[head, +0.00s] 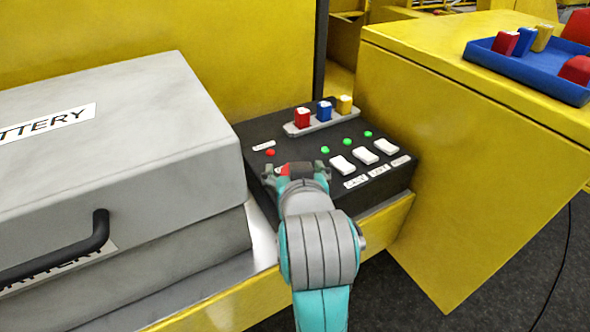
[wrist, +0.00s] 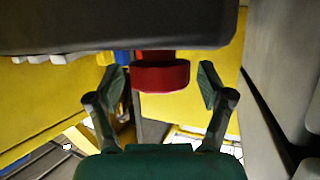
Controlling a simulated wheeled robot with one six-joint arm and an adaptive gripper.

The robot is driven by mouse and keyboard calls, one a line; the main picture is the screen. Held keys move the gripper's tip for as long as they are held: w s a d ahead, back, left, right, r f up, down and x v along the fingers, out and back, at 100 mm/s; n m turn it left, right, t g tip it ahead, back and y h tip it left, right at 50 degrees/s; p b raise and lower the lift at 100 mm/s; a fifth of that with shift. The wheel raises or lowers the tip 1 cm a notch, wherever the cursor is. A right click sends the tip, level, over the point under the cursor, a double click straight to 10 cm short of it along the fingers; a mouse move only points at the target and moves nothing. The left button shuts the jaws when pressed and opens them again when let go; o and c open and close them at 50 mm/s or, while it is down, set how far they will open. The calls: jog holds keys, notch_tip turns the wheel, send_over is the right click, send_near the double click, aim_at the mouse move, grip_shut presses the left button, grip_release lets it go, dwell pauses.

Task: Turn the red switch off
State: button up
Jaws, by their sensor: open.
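My gripper (head: 298,172) is open over the front left part of the black control panel (head: 262,133). In the wrist view my gripper (wrist: 161,80) has its fingers apart. Whether a fingertip touches the switch cannot be told.
Several white switches (head: 363,156) sit right of my gripper, with green lights behind them. A red light (head: 270,153) is lit at the panel's left. Red, blue and yellow blocks (head: 324,111) stand at the back. The grey battery case (head: 120,140) rises close on the left.

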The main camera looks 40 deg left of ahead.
jog(key=v, duration=0.7)
jog(key=shift+s+d+r, duration=0.1)
jog(key=shift+s+d, duration=0.1)
dwell(0.4)
